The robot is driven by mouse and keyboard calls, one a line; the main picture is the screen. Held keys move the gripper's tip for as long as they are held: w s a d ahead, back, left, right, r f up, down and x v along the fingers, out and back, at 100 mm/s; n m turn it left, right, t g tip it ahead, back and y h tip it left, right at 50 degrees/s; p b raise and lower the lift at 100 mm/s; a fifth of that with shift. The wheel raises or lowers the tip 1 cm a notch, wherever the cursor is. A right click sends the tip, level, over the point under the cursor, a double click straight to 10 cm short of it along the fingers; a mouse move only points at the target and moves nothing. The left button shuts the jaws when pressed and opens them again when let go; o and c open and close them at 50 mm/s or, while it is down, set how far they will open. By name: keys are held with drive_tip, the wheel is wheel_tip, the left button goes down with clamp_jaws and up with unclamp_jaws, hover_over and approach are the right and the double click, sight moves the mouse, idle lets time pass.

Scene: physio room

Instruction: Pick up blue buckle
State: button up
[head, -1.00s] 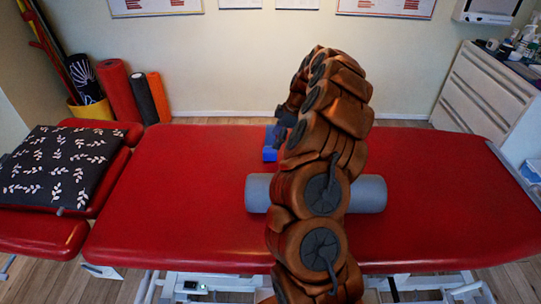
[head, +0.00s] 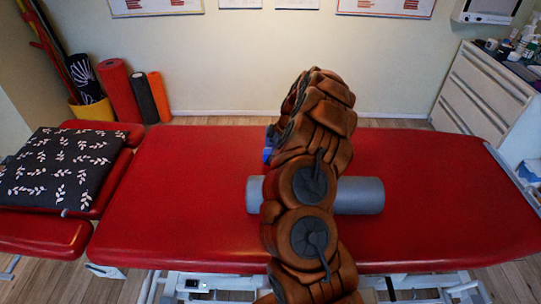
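The blue buckle (head: 268,153) lies on the red treatment table (head: 180,190), towards its far edge. Only a narrow strip of its left side shows; my brown, padded arm covers the rest. My arm rises from the bottom of the head view, arches over the table and bends down behind itself near the buckle. My gripper is hidden behind the arm, so I cannot see its fingers or whether it touches the buckle.
A grey foam roller (head: 361,196) lies across the table behind my arm, nearer than the buckle. A black leaf-patterned cushion (head: 60,168) rests at the table's left end. A white drawer cabinet (head: 478,98) stands at the right. The table's left middle is clear.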

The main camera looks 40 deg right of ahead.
drive_tip(key=c, duration=1.3)
drive_tip(key=shift+o, duration=0.2)
drive_tip(key=shift+r, duration=0.1)
